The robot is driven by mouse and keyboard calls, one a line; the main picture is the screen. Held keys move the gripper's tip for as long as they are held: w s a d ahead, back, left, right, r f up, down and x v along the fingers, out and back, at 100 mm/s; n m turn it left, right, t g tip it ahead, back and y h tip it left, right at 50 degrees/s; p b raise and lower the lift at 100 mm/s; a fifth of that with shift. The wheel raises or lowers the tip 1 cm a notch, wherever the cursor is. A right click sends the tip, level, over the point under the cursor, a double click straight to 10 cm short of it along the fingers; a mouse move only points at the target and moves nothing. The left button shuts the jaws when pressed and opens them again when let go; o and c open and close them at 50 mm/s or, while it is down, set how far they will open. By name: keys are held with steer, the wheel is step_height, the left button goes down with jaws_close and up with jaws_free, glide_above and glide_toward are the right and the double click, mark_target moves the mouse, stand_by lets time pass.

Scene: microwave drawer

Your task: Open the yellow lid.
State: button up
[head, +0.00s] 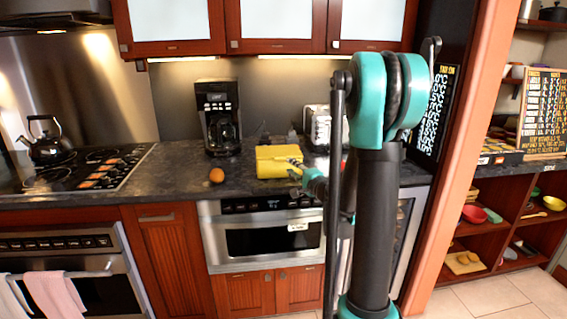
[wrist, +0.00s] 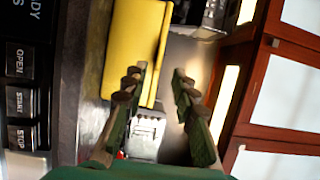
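A yellow box with a yellow lid (head: 277,160) sits on the dark counter, right of the coffee maker; the lid looks closed. In the wrist view, which is turned sideways, the yellow lid (wrist: 135,45) fills the upper middle, with a seam near its right side. My gripper (head: 298,170) is at the right end of the box. In the wrist view my gripper (wrist: 159,73) is open, with nothing held. One finger overlaps the yellow surface and the other lies over the grey backsplash. I cannot tell whether either touches the box.
A coffee maker (head: 218,118) and an orange (head: 217,175) stand left of the box. A toaster (head: 318,126) is behind my arm. The microwave drawer (head: 268,235) is below the counter. Upper cabinets (head: 280,47) hang above.

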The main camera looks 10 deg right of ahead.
mark_target(281, 160)
steer(key=x, duration=0.7)
steer(key=shift+c, duration=0.4)
jaws_close()
